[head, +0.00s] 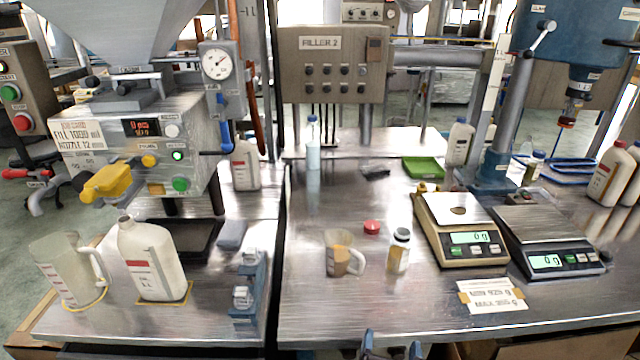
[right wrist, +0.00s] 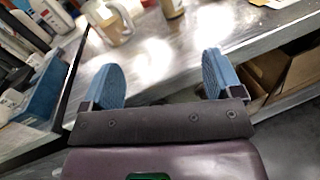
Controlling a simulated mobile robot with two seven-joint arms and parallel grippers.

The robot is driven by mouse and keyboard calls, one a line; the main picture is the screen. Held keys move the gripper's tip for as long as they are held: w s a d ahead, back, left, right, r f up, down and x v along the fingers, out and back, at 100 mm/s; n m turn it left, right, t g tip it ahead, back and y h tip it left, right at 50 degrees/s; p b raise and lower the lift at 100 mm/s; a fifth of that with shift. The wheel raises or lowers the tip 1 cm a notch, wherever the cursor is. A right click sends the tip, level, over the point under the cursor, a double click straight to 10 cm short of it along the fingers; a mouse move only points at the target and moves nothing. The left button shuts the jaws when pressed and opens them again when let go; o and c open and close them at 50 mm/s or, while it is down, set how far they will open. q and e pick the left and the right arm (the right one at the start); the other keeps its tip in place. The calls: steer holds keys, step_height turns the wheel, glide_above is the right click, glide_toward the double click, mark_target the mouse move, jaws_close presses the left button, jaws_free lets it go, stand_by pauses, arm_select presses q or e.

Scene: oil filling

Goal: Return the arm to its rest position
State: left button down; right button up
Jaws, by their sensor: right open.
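My right gripper (head: 392,346) shows only its blue fingertips at the bottom edge of the head view, in front of the steel table's near edge. In the right wrist view the gripper (right wrist: 162,82) has its two blue pads wide apart with nothing between them. It is apart from the table (right wrist: 190,60) and the things on it. My left gripper is not in view.
On the steel table (head: 310,290) stand a measuring jug (head: 338,240), a small bottle (head: 399,255), a red cap (head: 372,227) and two scales (head: 460,240) (head: 546,236). A white jug (head: 150,262) and a pitcher (head: 68,270) stand left. Open cardboard boxes (right wrist: 290,65) lie below the edge.

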step_height(320, 180, down, 4)
steer(key=m+g+y, duration=0.4)
steer(key=m+y, duration=0.1)
steer(key=m, duration=1.1)
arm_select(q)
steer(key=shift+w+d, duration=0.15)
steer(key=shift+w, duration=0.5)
arm_select(e)
steer(key=s+d+f+m+g, duration=0.1)
steer(key=s+d+f+m, duration=0.2)
steer(key=s+d+m, duration=0.4)
steer(key=s+d+f+m+g+h, duration=0.1)
steer(key=s+d+f+m, duration=0.3)
steer(key=s+d+m, duration=0.3)
steer(key=shift+s+d+f+m, duration=0.2)
steer(key=shift+s+f+m, duration=0.1)
steer(key=shift+s, duration=0.3)
